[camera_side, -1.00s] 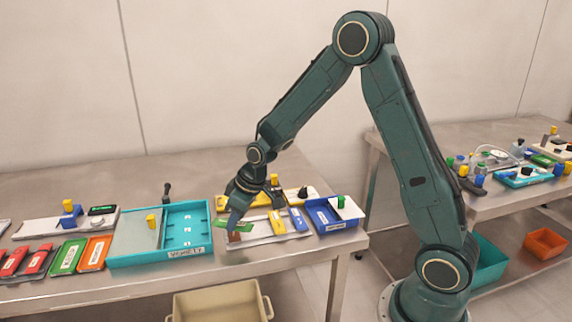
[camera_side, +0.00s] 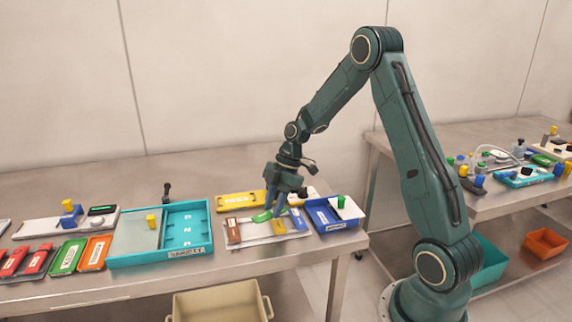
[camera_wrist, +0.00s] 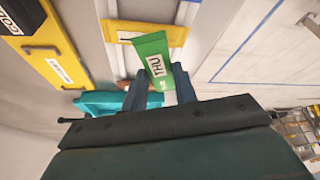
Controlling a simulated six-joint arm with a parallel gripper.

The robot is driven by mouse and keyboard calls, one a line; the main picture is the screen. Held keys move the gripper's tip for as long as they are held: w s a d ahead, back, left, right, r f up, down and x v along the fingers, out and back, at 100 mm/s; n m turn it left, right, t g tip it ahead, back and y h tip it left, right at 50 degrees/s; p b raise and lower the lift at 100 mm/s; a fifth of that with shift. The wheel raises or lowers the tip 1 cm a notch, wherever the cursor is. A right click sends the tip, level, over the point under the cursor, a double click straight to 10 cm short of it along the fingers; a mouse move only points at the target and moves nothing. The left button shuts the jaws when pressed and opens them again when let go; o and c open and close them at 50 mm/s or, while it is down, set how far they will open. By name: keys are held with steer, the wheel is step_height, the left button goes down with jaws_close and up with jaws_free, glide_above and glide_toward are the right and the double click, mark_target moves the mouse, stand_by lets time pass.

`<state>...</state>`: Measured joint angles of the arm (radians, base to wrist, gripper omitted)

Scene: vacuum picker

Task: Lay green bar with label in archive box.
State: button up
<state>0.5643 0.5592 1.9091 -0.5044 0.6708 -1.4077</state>
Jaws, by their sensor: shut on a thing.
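My gripper (camera_side: 274,205) is shut on a green bar (camera_side: 262,215) and holds it over the grey tray in the side view. In the wrist view the green bar (camera_wrist: 158,58) sticks out past the fingers of my gripper (camera_wrist: 161,92), its white label reading THU. A blue open box (camera_side: 322,218) with a front label too small to read surely stands just right of the tray. A teal open box (camera_side: 206,240) with a front label stands to the left. I cannot tell for sure which label says archive.
The grey tray (camera_side: 262,241) holds a brown bar (camera_side: 234,228), a yellow bar (camera_side: 278,226) and a blue bar (camera_side: 298,219). A yellow labelled container (camera_side: 240,200) lies behind. Red, green and orange labelled pieces lie at the left. A beige bin (camera_side: 220,305) is below the table.

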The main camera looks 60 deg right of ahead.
mark_target(323, 218)
steer(key=s+d+r+n+g+h, duration=0.1)
steer(key=s+d+r+n+g, duration=0.2)
steer(key=s+d+n, duration=0.6)
steer(key=shift+d+n+g, duration=1)
steer(key=shift+d+n, duration=0.6)
steer(key=shift+n, duration=0.7)
steer(key=shift+r, duration=0.1)
steer(key=shift+f, duration=4)
steer(key=shift+f, duration=0.15)
steer(key=o, duration=0.7)
